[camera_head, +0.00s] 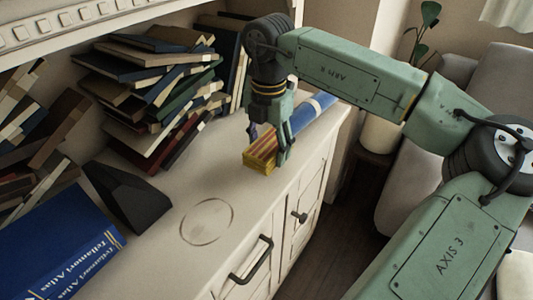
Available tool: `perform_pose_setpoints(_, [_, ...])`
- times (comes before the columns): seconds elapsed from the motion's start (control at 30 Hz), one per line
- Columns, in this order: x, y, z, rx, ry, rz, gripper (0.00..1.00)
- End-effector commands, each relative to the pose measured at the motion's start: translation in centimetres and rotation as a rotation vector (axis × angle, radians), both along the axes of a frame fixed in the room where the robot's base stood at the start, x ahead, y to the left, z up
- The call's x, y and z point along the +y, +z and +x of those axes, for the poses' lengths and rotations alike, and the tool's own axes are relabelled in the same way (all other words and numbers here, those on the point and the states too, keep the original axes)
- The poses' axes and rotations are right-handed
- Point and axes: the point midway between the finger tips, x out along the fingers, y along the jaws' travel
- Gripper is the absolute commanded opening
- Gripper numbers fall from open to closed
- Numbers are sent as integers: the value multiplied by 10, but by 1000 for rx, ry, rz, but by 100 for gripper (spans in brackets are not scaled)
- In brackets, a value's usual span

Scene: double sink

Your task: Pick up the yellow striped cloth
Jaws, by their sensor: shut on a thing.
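The yellow striped cloth (261,157) is a small folded bundle with yellow and reddish stripes. It is at the cabinet top, near the front edge and right of centre. My gripper (268,148) points down over it and is shut on it, with a finger on its right side. The far part of the cloth is hidden behind the gripper. I cannot tell whether the cloth touches the surface or is slightly above it.
A blue and white roll or book (312,112) lies just behind my gripper. Piled books (160,85) stand at the back, a black wedge (128,198) and blue atlas (60,245) at left. The cabinet top around a ring stain (207,221) is clear. A plant pot (380,133) stands right.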

Motion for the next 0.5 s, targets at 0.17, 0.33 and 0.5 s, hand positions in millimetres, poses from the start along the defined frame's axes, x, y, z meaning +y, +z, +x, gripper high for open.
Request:
perform_pose_setpoints(0.17, [-20, -1, -39, 0, -4, -4, 31])
perform_pose_setpoints(0.33, [-36, 3, -77, -1, -5, -3, 31])
perform_pose_setpoints(0.5, [-48, 7, -107, -1, -5, -2, 31])
